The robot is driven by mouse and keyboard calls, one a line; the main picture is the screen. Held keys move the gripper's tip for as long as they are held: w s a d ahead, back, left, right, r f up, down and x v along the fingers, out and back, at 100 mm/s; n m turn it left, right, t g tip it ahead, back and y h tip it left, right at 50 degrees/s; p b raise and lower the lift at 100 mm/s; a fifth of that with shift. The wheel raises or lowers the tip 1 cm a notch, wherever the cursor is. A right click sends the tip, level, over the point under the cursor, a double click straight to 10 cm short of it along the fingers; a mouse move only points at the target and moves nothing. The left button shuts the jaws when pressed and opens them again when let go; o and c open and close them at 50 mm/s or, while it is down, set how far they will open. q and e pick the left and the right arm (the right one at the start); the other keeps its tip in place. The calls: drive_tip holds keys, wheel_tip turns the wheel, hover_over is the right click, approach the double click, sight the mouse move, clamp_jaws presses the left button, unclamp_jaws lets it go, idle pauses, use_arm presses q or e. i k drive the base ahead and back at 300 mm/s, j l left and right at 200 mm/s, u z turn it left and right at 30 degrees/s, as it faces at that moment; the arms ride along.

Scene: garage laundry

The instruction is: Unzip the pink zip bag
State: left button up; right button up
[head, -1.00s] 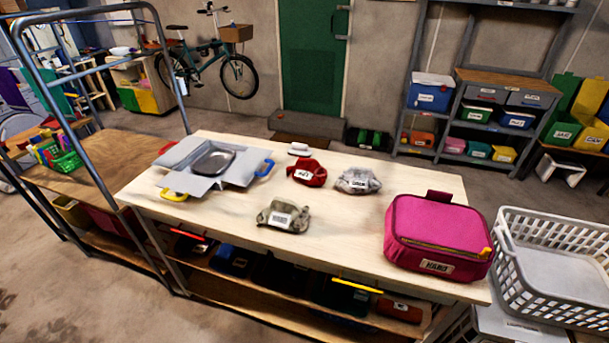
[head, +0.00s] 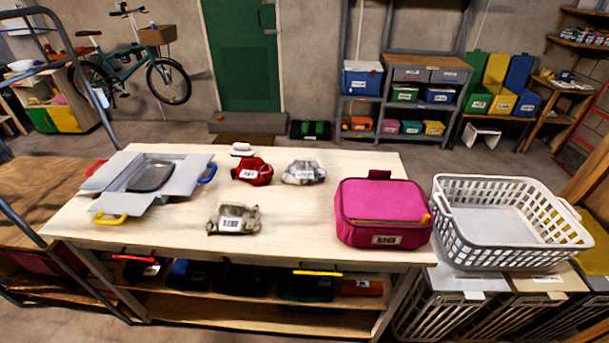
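The pink zip bag (head: 384,203) stands upright near the right end of the wooden table (head: 300,225). Its lid looks closed. A zip line runs along the upper front, with an orange-yellow pull (head: 425,219) at the right front corner. A darker pink tab stands at the back of the lid, and a white label is on the front. Neither of my grippers shows in the head view.
A white laundry basket (head: 512,222) stands just right of the table on hampers. An open grey box (head: 150,178) with yellow, red and blue handles is at the table's left. Red (head: 252,172), grey (head: 304,173) and olive (head: 233,219) bundles lie mid-table. The front middle is clear.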

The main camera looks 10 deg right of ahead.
sight(424, 221)
drive_tip(key=z, duration=1.35)
